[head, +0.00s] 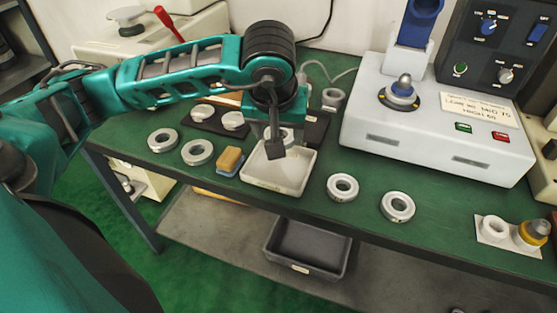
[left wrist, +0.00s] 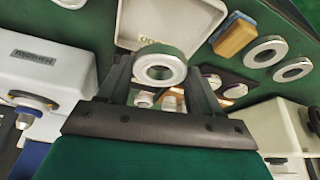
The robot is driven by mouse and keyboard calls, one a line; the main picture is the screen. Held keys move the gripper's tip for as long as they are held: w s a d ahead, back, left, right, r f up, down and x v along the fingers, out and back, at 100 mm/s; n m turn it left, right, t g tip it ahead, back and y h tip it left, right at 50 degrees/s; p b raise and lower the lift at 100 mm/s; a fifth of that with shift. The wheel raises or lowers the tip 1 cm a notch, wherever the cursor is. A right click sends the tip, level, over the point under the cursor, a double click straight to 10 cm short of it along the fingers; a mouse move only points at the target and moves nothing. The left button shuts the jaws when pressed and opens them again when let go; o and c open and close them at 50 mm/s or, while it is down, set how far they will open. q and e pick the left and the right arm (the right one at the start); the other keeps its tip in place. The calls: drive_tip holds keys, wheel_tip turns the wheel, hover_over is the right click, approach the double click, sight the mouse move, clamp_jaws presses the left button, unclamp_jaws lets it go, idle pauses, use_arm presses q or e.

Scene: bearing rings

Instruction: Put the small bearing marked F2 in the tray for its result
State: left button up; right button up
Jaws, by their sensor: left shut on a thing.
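My left gripper (head: 275,150) hangs at the back part of a white tray (head: 279,183). It is shut on a metal bearing ring (left wrist: 160,67), which sits between the two fingers in the left wrist view; in the head view the fingers mostly hide it. The white tray also shows beyond the ring in the left wrist view (left wrist: 128,20), with a small label on its rim. Other rings lie on the green table: two left of the tray (head: 162,140) (head: 197,152) and two right of it (head: 342,187) (head: 397,206). No F2 mark is readable. My right gripper is out of view.
A yellow and blue sponge-like block (head: 230,161) stands just left of the tray. A large white machine (head: 430,125) with a printed card fills the back right. A white plate with a ring (head: 494,228) sits at the right edge. A grey bin (head: 306,250) is below.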

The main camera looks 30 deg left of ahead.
sight(280, 166)
use_arm(q)
wheel_tip(280, 166, down, 3)
drive_tip(key=shift+f, duration=0.1)
wheel_tip(280, 166, down, 4)
drive_tip(key=shift+f+b, duration=0.1)
drive_tip(key=shift+b, duration=0.3)
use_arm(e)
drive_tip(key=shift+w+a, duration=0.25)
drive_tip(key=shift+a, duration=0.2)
use_arm(q)
drive_tip(key=shift+f, duration=0.15)
drive_tip(key=o, duration=1.2)
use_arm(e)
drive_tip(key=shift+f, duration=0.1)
